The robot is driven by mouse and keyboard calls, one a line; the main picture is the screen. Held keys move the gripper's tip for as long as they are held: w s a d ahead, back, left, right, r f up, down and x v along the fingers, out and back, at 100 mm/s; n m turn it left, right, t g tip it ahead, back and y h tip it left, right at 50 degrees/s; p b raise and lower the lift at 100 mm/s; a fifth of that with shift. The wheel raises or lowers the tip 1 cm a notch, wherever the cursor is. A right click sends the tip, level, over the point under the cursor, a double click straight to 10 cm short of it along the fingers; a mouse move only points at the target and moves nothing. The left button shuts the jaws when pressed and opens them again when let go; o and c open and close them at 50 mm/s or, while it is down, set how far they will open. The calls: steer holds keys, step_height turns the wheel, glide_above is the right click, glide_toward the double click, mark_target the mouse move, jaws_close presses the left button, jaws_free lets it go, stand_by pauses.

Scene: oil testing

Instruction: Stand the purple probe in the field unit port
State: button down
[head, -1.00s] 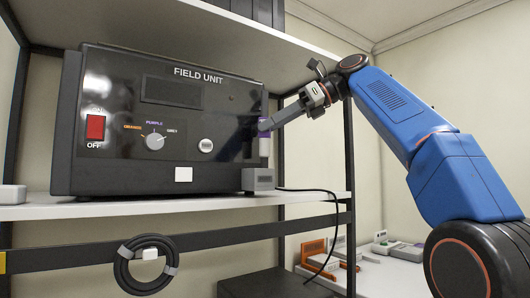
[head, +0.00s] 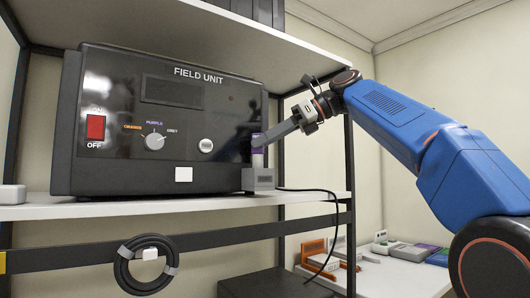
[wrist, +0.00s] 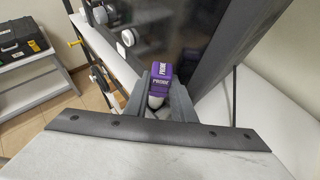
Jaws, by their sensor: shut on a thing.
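The purple probe (head: 257,158) is upright at the right front corner of the field unit (head: 215,115). It has a purple top and a pale lower body. My gripper (head: 259,139) is shut on its purple top, reaching in from the right. In the wrist view the purple cap marked PROBE (wrist: 160,84) sits between the two jaws (wrist: 160,98). The grey port block (head: 259,179) stands on the shelf directly below the probe. The probe's lower end meets the block's top; I cannot tell how deep it sits.
The upper shelf (head: 255,28) hangs above the unit, and a black post (head: 350,165) stands right of it. A black cable (head: 318,190) runs from beside the port. Several grey, orange, green and purple items lie on the white table (head: 385,280) at lower right.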

steer(key=shift+f, duration=1.45)
steer(key=shift+f, duration=0.15)
steer(key=c, duration=1.8)
jaws_free()
steer(key=shift+o, duration=0.2)
steer(key=shift+r, duration=0.25)
steer(key=v, duration=1.2)
steer(key=shift+f, duration=0.1)
